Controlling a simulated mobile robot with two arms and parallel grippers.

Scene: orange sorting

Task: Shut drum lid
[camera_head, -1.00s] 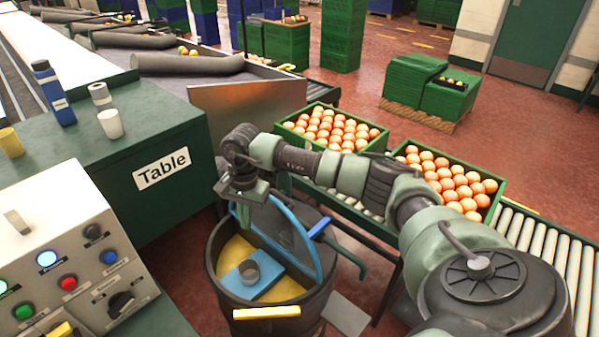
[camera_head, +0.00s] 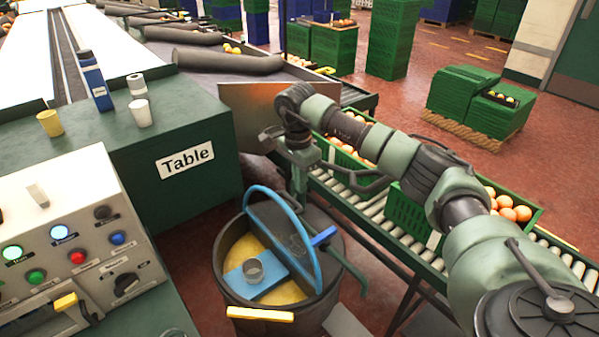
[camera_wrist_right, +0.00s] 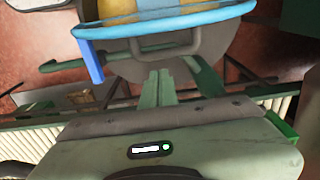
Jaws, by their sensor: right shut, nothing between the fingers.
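The dark drum (camera_head: 226,288) stands on the floor in front of the table, with yellow contents showing. A blue block and a grey cup lie in its open left half. The drum lid (camera_head: 291,247), half-round with a blue rim, stands raised and tilted across the drum's middle. Its blue rim also shows at the top of the right wrist view (camera_wrist_right: 180,20). My right gripper (camera_head: 299,200) is shut and empty, pointing down at the lid's far side. In the right wrist view its fingers (camera_wrist_right: 167,80) appear below the lid; contact is unclear. My left gripper is out of view.
A roller conveyor (camera_head: 350,205) with green crates of oranges runs behind and right of the drum. The green table (camera_head: 120,150) holds cups and a bottle at left. A control panel (camera_head: 60,215) stands at front left.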

